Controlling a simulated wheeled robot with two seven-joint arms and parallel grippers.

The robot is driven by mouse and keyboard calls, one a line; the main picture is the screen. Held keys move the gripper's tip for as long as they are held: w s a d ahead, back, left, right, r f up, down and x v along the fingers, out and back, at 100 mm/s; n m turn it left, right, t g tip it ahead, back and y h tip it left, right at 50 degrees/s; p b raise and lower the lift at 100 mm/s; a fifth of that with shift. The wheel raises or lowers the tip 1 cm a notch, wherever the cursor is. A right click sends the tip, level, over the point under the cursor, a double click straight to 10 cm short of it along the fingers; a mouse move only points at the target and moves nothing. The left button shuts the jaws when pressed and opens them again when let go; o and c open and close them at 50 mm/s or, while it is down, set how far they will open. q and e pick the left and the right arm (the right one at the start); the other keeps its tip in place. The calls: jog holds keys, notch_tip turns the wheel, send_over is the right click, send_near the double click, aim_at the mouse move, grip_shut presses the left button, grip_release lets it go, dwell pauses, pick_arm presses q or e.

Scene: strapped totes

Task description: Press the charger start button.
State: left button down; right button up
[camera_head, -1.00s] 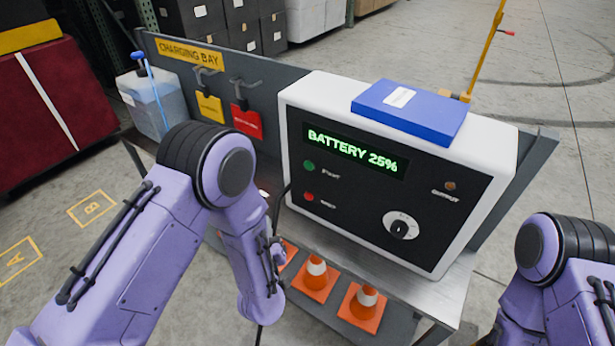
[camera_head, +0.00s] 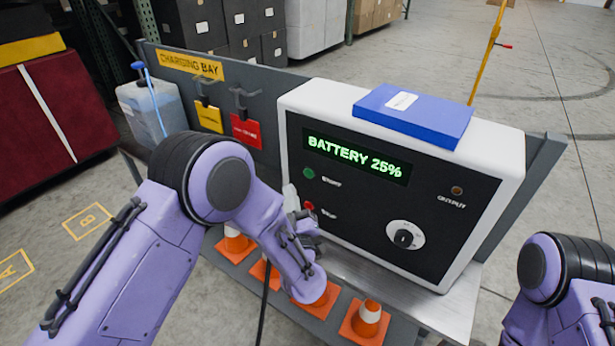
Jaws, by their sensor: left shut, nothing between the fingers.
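The charger (camera_head: 470,230) is a white box with a black front panel, and its green display (camera_head: 355,156) reads "BATTERY 25%". A green button (camera_head: 308,173) sits at the panel's left, its label blurred but looking like "Start". A red button (camera_head: 309,207) is below it. My left gripper (camera_head: 292,192) is shut and empty, at the panel's left edge, low and left of the green button and close to the red one. My wrist partly hides it, and I cannot tell whether it touches the panel. Only part of my right arm shows at the lower right; its gripper is out of view.
A blue box (camera_head: 415,115) lies on the charger. A dial (camera_head: 405,235) is at the panel's lower right. Several orange cones (camera_head: 366,320) stand below the front. Yellow and red tags (camera_head: 246,130) hang on the back board, with a jug (camera_head: 150,105) to the left.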

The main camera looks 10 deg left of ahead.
aim_at(301, 164)
pick_arm(q)
jog(key=shift+w+d+b, duration=0.2)
jog(key=shift+w+d, duration=0.05)
jog(key=shift+w, duration=0.45)
jog(key=shift+w+d+b, duration=0.25)
jog(key=shift+w, duration=0.45)
jog(key=shift+w+d+b, duration=0.2)
jog(key=shift+w+d, duration=0.05)
jog(key=shift+w, duration=0.45)
dwell(0.3)
jog(key=shift+w+d, duration=0.15)
jog(key=shift+w, duration=0.25)
jog(key=shift+w+d+b, duration=0.15)
jog(key=shift+w+b, duration=0.15)
jog(key=shift+b, duration=0.05)
dwell(0.5)
jog(key=shift+s, duration=0.1)
jog(key=shift+s+a+p, duration=0.3)
jog(key=shift+s, duration=0.35)
